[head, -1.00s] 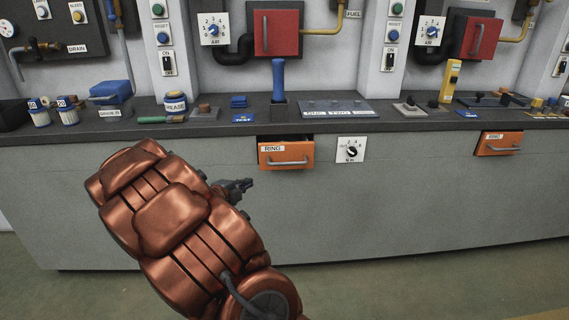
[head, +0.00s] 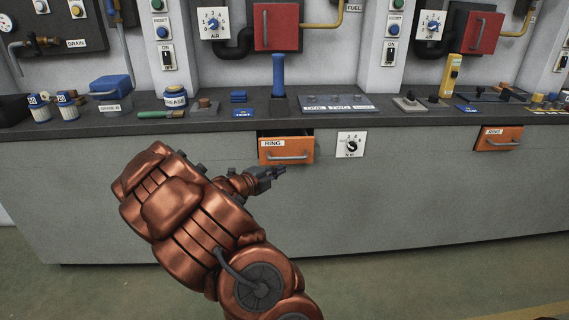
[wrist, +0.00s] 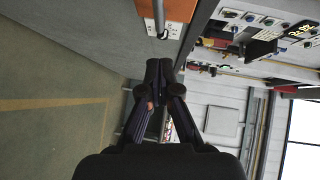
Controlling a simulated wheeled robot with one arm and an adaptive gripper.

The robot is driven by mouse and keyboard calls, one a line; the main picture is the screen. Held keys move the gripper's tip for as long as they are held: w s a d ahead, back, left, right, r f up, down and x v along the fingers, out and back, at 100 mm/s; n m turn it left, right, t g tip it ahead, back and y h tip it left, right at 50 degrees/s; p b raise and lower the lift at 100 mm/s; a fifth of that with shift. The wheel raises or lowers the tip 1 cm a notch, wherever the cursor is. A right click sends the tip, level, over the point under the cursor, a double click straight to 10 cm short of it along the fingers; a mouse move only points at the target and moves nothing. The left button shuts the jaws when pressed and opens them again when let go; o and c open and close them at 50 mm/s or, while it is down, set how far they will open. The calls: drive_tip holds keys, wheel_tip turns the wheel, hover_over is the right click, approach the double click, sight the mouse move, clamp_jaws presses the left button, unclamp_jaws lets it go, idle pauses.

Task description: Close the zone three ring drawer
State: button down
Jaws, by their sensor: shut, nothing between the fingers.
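An orange drawer labelled RING (head: 300,145) with a grey bar handle is in the middle of the counter front in the head view. It stands out a little from the front, with a dark gap along its top. A second orange drawer with a similar label (head: 493,145) is at the right and also stands out. I cannot read a zone number on either. My gripper (head: 283,171) is shut and empty, just below the middle drawer's handle; I cannot tell whether it touches. In the wrist view the shut fingertips (wrist: 159,64) lie below an orange drawer front (wrist: 180,10).
A white dial plate (head: 351,144) is right of the middle drawer. The dark countertop (head: 215,118) holds a blue lever (head: 279,75), a grease jar (head: 175,97) and a blue-lidded box (head: 110,90). The grey counter front and floor below are clear.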

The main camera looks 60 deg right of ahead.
sight(290, 159)
drive_tip(key=shift+w+d+f, duration=0.2)
drive_tip(key=shift+w+d, duration=0.15)
drive_tip(key=shift+d, duration=0.75)
drive_tip(key=shift+w+d+f, duration=0.25)
drive_tip(key=shift+w+d, duration=0.1)
drive_tip(key=shift+d, duration=0.8)
drive_tip(key=shift+w+d+f, duration=0.2)
drive_tip(key=shift+w+d, duration=0.15)
drive_tip(key=shift+d, duration=0.75)
drive_tip(key=shift+w, duration=0.25)
